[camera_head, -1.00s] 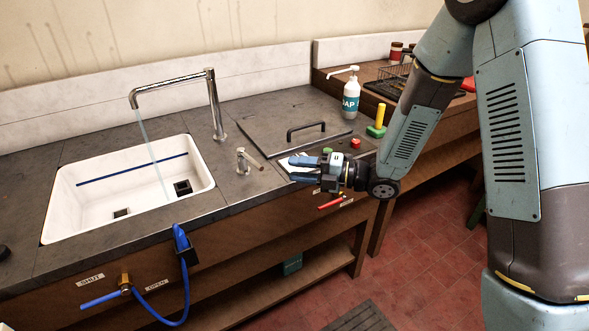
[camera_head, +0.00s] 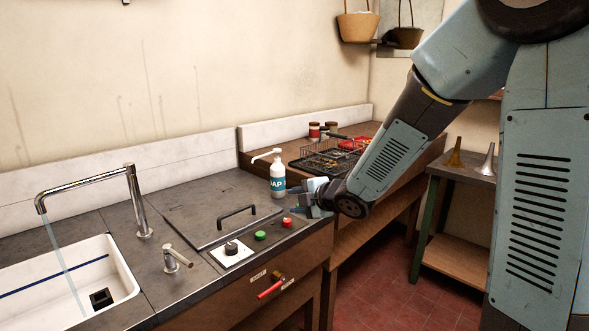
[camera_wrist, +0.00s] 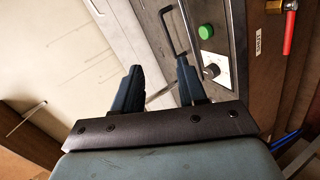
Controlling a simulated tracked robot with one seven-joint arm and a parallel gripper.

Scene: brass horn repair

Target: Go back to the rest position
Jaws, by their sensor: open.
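My gripper (camera_head: 306,198) is at the right end of the grey counter in the head view, near the soap bottle and the red button. In the wrist view my gripper (camera_wrist: 155,75) shows two dark blue fingers spread apart with nothing between them. The yellow-and-green object seen earlier by the soap is hidden behind my arm or out of view.
A white soap bottle (camera_head: 277,178), a green button (camera_head: 260,236), a red button (camera_head: 287,222) and a black knob (camera_head: 231,248) are on the counter. A sink (camera_head: 75,300) with running water is left. A wire basket (camera_head: 325,160) stands behind my arm. Red floor (camera_head: 390,290) is clear.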

